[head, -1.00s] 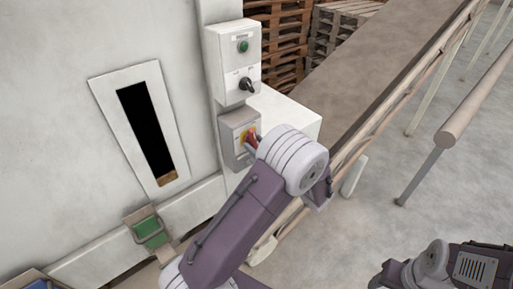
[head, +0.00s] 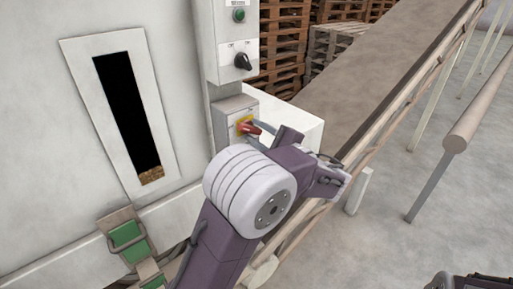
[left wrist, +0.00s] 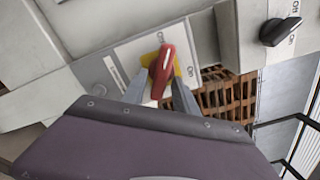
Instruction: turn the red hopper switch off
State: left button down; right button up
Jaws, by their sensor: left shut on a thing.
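The red switch handle (head: 250,129) sits on a yellow plate on a grey box (head: 222,107), below the white control box. In the left wrist view the red handle (left wrist: 162,70) stands slightly tilted in front of its yellow plate (left wrist: 151,59). My left gripper (head: 256,131) is at the handle, its fingers reaching toward the box. In the left wrist view its two grey fingers (left wrist: 159,88) lie on either side of the handle, shut on it.
A white control box (head: 222,45) with a green button (head: 239,15) and a black knob (head: 243,62) is just above. A conveyor belt (head: 375,75) runs back to the right, with a railing (head: 463,130) beyond. A dark slot window (head: 128,115) is at left.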

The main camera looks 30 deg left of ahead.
pick_arm(q)
jog(key=n+b, duration=0.4)
jog(key=b, duration=0.3)
jog(key=shift+n, duration=0.4)
jog(key=shift+r+n+b, duration=0.3)
jog(key=shift+n+b, duration=0.6)
jog(key=shift+b, duration=0.2)
jog(key=c, duration=1.3)
grip_release()
jog(key=shift+w, duration=0.1)
jog(key=v, duration=0.9)
jog(key=shift+b, duration=0.35)
